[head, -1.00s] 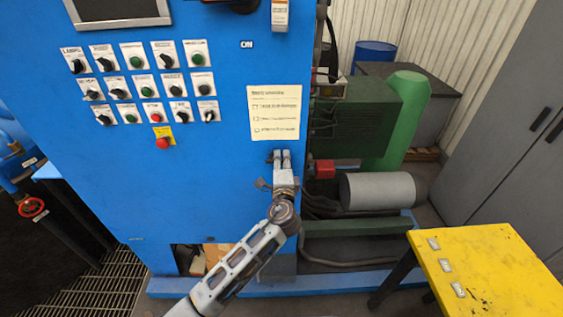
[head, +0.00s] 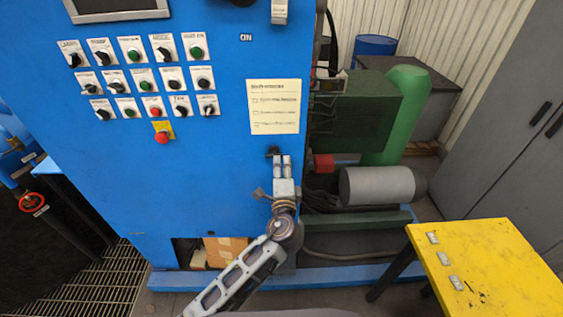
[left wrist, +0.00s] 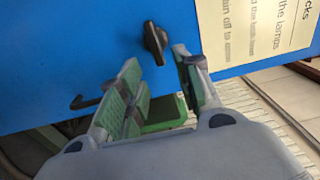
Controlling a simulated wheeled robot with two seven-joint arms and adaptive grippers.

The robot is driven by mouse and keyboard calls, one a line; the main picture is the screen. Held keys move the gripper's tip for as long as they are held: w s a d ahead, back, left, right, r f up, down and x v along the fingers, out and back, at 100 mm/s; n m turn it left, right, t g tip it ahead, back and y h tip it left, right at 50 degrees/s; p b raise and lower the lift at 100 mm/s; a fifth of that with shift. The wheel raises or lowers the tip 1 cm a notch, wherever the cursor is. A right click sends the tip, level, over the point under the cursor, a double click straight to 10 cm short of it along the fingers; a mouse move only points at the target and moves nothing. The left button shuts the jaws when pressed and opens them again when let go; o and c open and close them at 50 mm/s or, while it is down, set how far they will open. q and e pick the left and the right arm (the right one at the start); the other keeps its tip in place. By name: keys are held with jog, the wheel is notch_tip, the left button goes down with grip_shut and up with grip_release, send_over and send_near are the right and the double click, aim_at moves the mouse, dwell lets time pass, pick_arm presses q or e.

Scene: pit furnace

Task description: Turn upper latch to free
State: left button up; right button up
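A black latch handle (left wrist: 155,42) is on the blue cabinet face, below and left of the notice. It stands close to upright in the left wrist view. In the head view it is a small dark shape (head: 272,150) just above my left fingertips. My left gripper (head: 282,158) is open and empty. In the left wrist view its green-padded fingers (left wrist: 156,60) stand apart, with the latch just beyond the gap; I see no contact. A second black lever (left wrist: 85,102) lies lower left, partly behind a finger. My right gripper is out of view.
A control panel of knobs and buttons (head: 140,80) is at upper left. Right of the cabinet are a grey motor (head: 377,186) and a yellow table (head: 490,265). Floor shows between cabinet and table.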

pick_arm(q)
jog(key=shift+s, duration=3)
